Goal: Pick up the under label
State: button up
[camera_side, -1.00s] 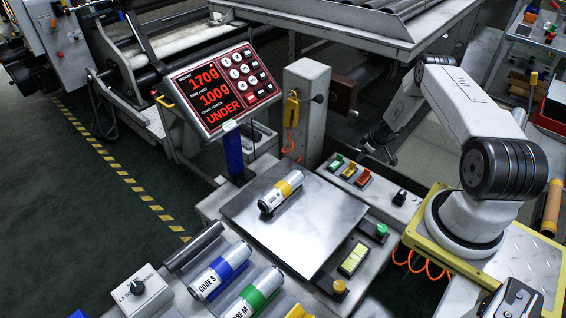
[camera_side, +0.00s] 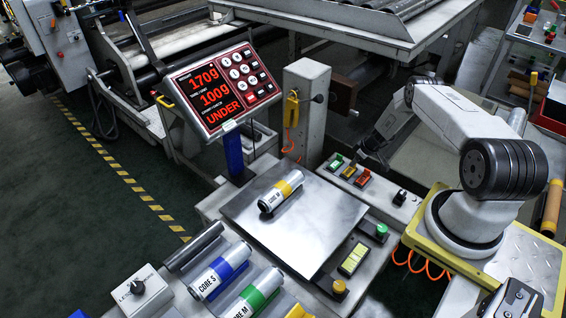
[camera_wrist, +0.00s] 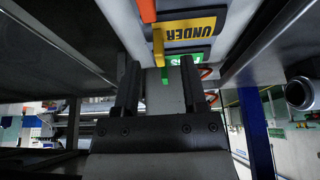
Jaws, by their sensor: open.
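The under label (camera_wrist: 190,28) is a yellow plate with black lettering and an upright yellow tab (camera_wrist: 158,46), seen in the wrist view. In the side view it is the yellow middle one (camera_side: 348,172) of three labels on the grey console. My gripper (camera_wrist: 160,88) is open and empty. The green label's tab shows between its fingers; the yellow tab stands just beyond the fingertips. In the side view my gripper (camera_side: 368,154) is just right of and behind the labels; its fingertips are hard to make out.
A green label (camera_side: 336,162) and a red label (camera_side: 362,181) flank the yellow one. The display (camera_side: 215,90) reads UNDER. A grey post (camera_side: 306,105) stands behind the console.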

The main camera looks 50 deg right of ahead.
jog(key=shift+x, duration=0.95)
grip_shut()
